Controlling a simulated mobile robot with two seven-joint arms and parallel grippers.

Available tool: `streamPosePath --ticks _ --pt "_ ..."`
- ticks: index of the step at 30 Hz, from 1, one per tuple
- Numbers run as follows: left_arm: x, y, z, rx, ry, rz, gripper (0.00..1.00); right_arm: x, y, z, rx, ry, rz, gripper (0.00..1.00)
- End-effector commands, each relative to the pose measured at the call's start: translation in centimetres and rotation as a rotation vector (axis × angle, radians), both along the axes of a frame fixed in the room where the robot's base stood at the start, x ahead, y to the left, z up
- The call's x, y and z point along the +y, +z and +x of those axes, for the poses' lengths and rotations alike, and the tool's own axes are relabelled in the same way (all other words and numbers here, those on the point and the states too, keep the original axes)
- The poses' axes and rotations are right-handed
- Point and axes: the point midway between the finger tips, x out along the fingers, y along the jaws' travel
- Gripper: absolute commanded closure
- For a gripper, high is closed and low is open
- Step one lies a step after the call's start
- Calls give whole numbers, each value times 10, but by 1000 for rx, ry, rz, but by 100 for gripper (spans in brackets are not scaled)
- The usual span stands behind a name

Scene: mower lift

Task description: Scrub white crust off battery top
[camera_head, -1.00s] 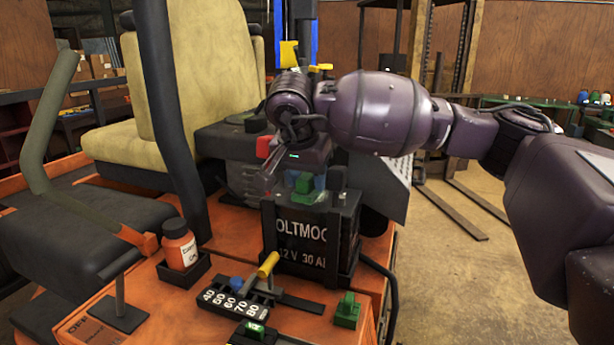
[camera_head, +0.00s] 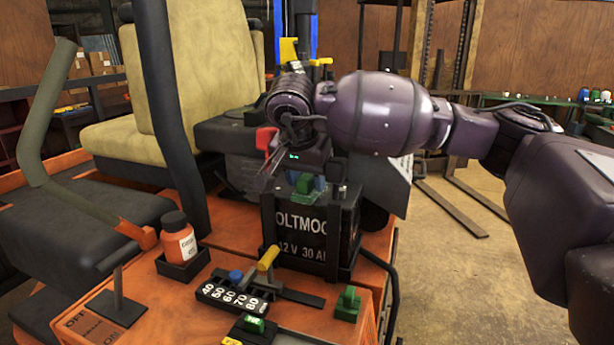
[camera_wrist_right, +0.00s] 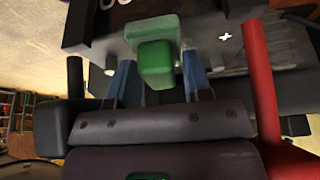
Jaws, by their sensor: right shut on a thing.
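The black battery (camera_head: 318,227) with white lettering stands upright on the orange machine body. My right gripper (camera_head: 302,180) is over its top. It is shut on a green block-like thing (camera_head: 304,184), perhaps a brush handle, low over the battery top. In the right wrist view the green thing (camera_wrist_right: 155,62) sits between the two bluish fingers, and a white plus sign (camera_wrist_right: 224,37) marks the dark top beside it. I cannot make out white crust clearly; my gripper and the green thing hide part of the battery top. My left gripper is not in view.
An orange bottle (camera_head: 178,238) stands in a black holder at the left. A red bar (camera_wrist_right: 262,80) rises beside my gripper. A seat (camera_head: 165,100) is behind.

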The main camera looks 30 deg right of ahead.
Motion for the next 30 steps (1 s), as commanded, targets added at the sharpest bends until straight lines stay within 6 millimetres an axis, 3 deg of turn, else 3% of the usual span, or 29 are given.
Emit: streamPosePath --ticks 30 --pt "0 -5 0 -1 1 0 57 -39 0 35 -1 -3 1 73"
